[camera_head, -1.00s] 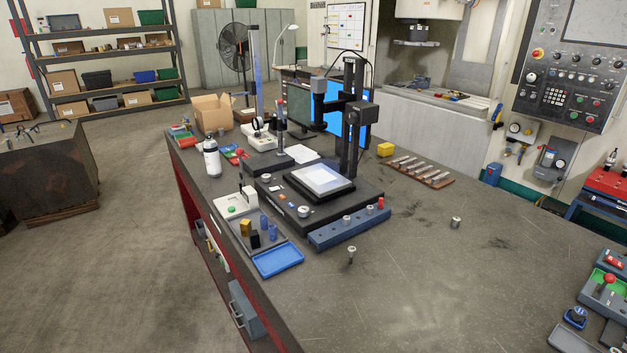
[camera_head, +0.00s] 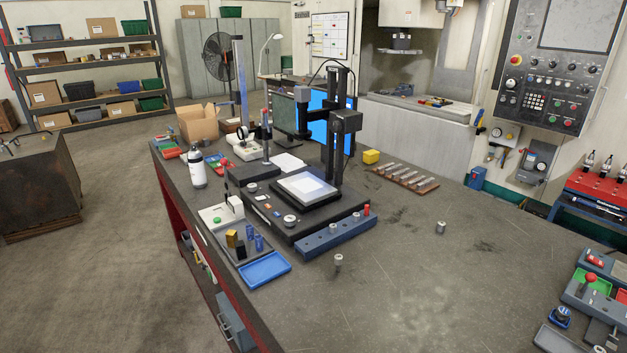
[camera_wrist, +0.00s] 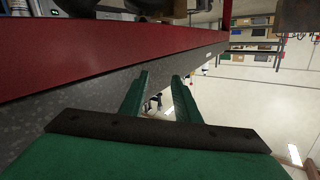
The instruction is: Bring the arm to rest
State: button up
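My gripper (camera_wrist: 159,88) shows in the wrist view as two green fingers with a clear gap between them. It is open, with nothing held between the fingers. My gripper and arm do not show in the head view. The grey workbench top (camera_head: 400,290) fills the lower right of the head view.
A measuring stand (camera_head: 300,217) with a lit plate sits on the bench, with a blue rail (camera_head: 336,237) in front. Small metal cylinders stand at the front (camera_head: 338,262) and right (camera_head: 440,228). Trays (camera_head: 590,290) lie at the far right.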

jog(key=s+d+r+n+g+h, duration=0.1)
jog(key=s+d+r, duration=0.2)
jog(key=s, duration=0.3)
jog(key=shift+d+r+n+g, duration=0.15)
jog(key=shift+d+n+g, duration=0.2)
jog(key=shift+d, duration=0.3)
